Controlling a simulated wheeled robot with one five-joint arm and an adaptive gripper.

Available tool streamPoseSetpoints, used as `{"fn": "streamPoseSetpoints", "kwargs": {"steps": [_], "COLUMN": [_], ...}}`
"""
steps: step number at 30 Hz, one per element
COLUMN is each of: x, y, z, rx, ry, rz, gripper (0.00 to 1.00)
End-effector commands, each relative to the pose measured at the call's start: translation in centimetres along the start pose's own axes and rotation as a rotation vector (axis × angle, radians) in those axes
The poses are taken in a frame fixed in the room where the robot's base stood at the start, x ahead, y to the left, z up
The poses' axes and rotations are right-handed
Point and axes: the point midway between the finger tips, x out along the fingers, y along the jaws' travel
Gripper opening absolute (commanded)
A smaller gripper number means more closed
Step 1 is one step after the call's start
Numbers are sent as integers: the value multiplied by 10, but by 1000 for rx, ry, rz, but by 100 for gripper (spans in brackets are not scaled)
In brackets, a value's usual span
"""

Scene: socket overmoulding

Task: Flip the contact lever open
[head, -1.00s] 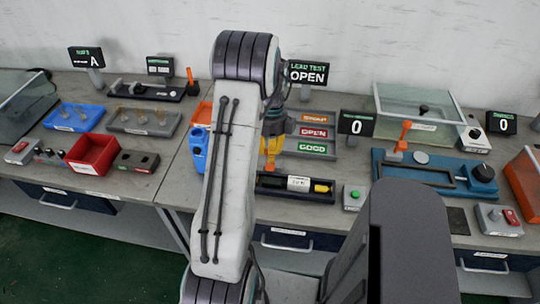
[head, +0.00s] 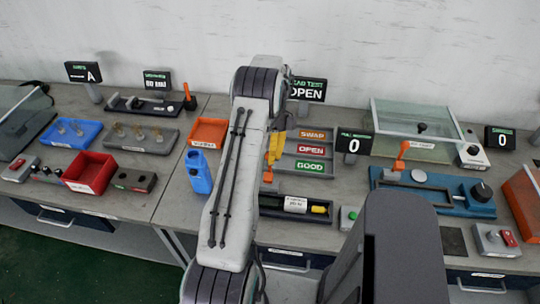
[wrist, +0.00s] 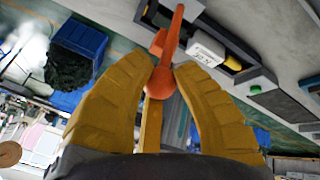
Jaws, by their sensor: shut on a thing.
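The orange contact lever (wrist: 172,50) shows in the wrist view as a bar ending in a round knob. My gripper's yellow fingers (wrist: 168,88) are shut on the knob end, with the bar running away toward the black fixture (wrist: 215,40). In the head view my gripper (head: 274,150) is at the left end of that fixture (head: 318,217), partly behind my arm. A small orange part of the lever (head: 268,176) shows below the fingers. The lever's pivot and exact angle are hard to tell. The lead test display (head: 306,89) reads OPEN.
Swap, open and good trays (head: 312,151) stand just behind the fixture. A blue bottle (head: 198,173) and an orange bin (head: 209,131) are to the left. A green button box (head: 349,218) is to the right, and a blue press fixture (head: 433,192) stands farther right.

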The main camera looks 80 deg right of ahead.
Motion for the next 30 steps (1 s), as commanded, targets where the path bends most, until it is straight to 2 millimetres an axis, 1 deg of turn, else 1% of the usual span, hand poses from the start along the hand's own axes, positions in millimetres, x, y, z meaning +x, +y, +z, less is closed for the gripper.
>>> {"fn": "streamPoseSetpoints", "kwargs": {"steps": [17,18,27,30], "x": [-1,-1,0,0], "y": [0,0,0,0], "z": [2,2,1,1], "rx": [-3,-3,-1,-1], "ry": [12,12,14,14], "rz": [11,11,13,14], "gripper": [0,25,52,52]}}
